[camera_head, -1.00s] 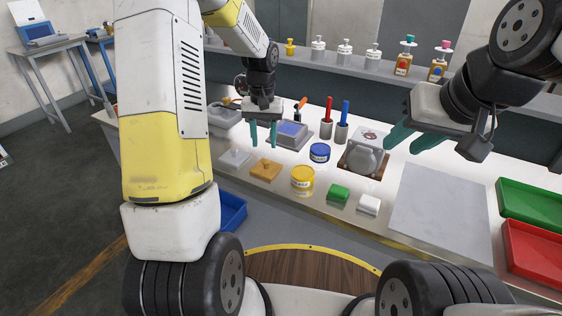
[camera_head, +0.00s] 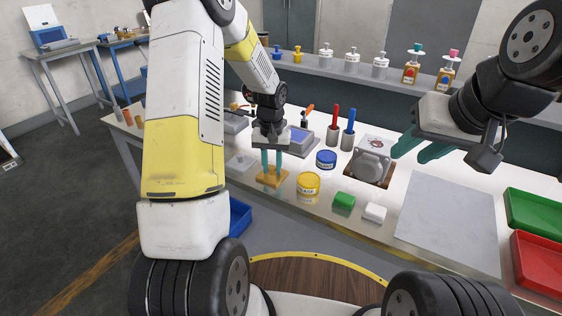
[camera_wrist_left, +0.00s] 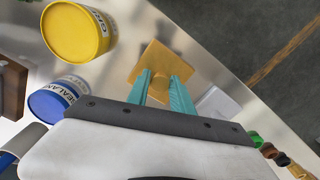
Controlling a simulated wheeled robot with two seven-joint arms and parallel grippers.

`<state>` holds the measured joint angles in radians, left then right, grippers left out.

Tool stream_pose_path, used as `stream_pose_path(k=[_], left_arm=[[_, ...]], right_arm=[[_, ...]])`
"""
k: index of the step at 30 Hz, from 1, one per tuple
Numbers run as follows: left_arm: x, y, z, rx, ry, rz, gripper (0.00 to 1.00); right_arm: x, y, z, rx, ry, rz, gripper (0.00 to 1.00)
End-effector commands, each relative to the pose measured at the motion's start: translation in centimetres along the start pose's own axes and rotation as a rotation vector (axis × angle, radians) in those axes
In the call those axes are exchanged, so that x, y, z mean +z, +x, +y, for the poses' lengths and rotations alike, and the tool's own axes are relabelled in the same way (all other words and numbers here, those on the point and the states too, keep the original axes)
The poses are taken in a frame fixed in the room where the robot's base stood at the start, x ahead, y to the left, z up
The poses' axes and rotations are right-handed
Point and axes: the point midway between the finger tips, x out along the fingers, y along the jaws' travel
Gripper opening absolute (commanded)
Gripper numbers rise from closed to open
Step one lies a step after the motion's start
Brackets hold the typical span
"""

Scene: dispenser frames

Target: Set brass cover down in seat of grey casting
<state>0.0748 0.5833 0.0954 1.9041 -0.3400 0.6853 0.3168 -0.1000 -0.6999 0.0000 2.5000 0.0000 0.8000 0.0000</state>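The brass cover (camera_head: 271,183), a square orange-gold plate, lies on the bench near its front edge. It also shows in the left wrist view (camera_wrist_left: 155,60). My left gripper (camera_head: 272,172) points down at it, its two teal fingers apart over the middle of the plate. In the left wrist view the fingertips (camera_wrist_left: 162,74) show a gap between them; I cannot tell whether they touch the cover. The grey casting (camera_head: 371,166) sits on a brown base to the right; its seat is not clear to see. My right gripper (camera_head: 412,153) is open and empty, above and right of the casting.
A yellow tin (camera_head: 308,186), a blue tin (camera_head: 326,159), a green block (camera_head: 344,201) and a white block (camera_head: 375,212) stand between cover and casting. Red and blue-handled tools stand in grey cups (camera_head: 347,140) behind. A grey slab (camera_head: 445,220) lies right.

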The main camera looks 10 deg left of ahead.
Motion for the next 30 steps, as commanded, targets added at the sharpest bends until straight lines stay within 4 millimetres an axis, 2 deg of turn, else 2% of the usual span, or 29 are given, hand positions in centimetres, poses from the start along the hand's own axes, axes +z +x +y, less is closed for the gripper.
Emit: stream_pose_path(k=[1,3,4,17,22,27,30], left_arm=[[0.0,0.0,0.0,0.0,0.0,0.0,0.15],[0.0,0.0,0.0,0.0,0.0,0.0,0.01],[0.0,0.0,0.0,0.0,0.0,0.0,0.0],[-0.1,-0.2,0.0,0.0,0.0,0.002,0.0],[-0.1,-1.3,0.0,0.0,0.0,0.002,0.0],[-0.1,-3.6,0.0,0.0,0.0,0.005,0.0],[1.8,-3.9,-0.2,0.0,0.001,0.0,0.0]], right_arm=[[0.0,0.0,0.0,0.0,0.0,0.0,0.36],[0.0,0.0,0.0,0.0,0.0,0.0,0.36],[0.0,0.0,0.0,0.0,0.0,0.0,0.36],[0.0,0.0,0.0,0.0,0.0,0.0,0.36],[0.0,0.0,0.0,0.0,0.0,0.0,0.36],[0.0,0.0,0.0,0.0,0.0,0.0,0.36],[0.0,0.0,0.0,0.0,0.0,0.0,0.36]])
